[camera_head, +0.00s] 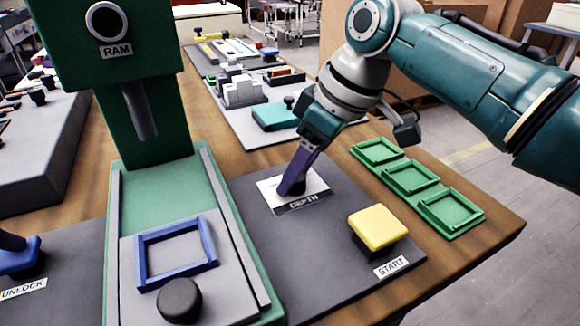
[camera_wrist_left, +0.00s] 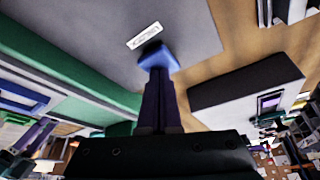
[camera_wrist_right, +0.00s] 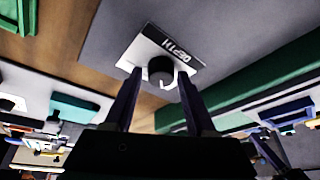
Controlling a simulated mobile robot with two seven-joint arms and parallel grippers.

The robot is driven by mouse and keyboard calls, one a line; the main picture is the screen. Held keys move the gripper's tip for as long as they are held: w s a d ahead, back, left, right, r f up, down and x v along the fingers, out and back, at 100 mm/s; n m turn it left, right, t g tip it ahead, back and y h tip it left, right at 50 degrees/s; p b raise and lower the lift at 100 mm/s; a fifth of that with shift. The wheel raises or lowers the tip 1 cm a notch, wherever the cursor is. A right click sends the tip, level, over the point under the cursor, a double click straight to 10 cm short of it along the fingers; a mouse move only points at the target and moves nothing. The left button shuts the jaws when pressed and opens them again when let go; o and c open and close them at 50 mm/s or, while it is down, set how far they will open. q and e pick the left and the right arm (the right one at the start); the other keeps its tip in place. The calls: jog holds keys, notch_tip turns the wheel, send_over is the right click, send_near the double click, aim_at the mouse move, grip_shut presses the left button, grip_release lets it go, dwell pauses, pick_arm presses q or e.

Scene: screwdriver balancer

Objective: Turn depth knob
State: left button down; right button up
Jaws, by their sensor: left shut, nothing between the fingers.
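The black depth knob (camera_wrist_right: 161,70) stands on a white plate labelled DEPTH (camera_head: 310,203); in the head view my right gripper's fingers hide much of it. My right gripper (camera_head: 291,188) is above the plate, tilted. In the right wrist view its two purple fingers (camera_wrist_right: 159,76) are apart, with the knob showing between the tips and a gap on each side. My left gripper (camera_head: 8,242) is at the lower left edge of the head view, at the blue UNLOCK button (camera_head: 20,260). In the left wrist view its fingers (camera_wrist_left: 158,75) are shut with their tips at the blue button (camera_wrist_left: 158,57).
The yellow START button (camera_head: 378,228) stands right of the depth plate. Green square trays (camera_head: 452,212) lie along the table's right edge. The green RAM press (camera_head: 115,50) rises on the left, with a blue frame (camera_head: 208,242) and black knob (camera_head: 180,300) on its base.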

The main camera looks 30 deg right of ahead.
pick_arm(q)
jog(key=shift+f, duration=0.1)
pick_arm(e)
jog(key=shift+o, duration=1)
jog(key=shift+r, duration=0.1)
jog(key=v, duration=1.1)
jog(key=shift+r, duration=0.35)
jog(key=shift+s+d, duration=0.1)
pick_arm(q)
notch_tip(320, 180, up, 7)
jog(key=p, duration=0.8)
pick_arm(e)
notch_tip(320, 180, up, 8)
jog(key=shift+r, duration=0.2)
pick_arm(q)
jog(key=shift+s, duration=0.1)
